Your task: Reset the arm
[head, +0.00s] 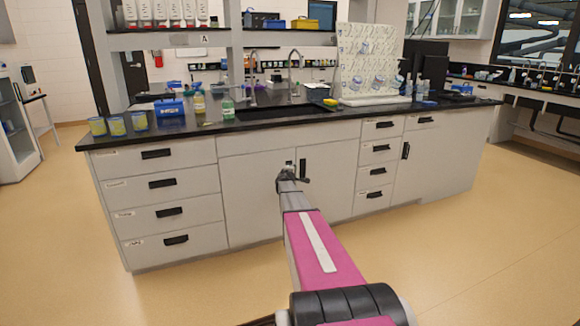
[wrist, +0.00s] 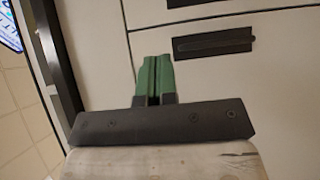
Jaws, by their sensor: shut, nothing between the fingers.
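My arm reaches forward from the bottom of the head view, and my gripper (head: 289,168) is at its far end, in front of the cabinet doors below the sink. In the wrist view my gripper (wrist: 154,62) shows two green fingers pressed together with nothing between them. Behind the fingers in that view are a pale cabinet front (wrist: 220,85) and a dark recessed handle (wrist: 213,44). I cannot tell how far the fingertips are from the cabinet face.
The lab bench (head: 157,193) has a black top with a sink (head: 280,112), two taps, a blue box (head: 170,112), bottles (head: 228,109), several yellow-labelled containers (head: 117,126) and a white drying rack (head: 365,62). Open floor (head: 480,260) lies right and left of the bench.

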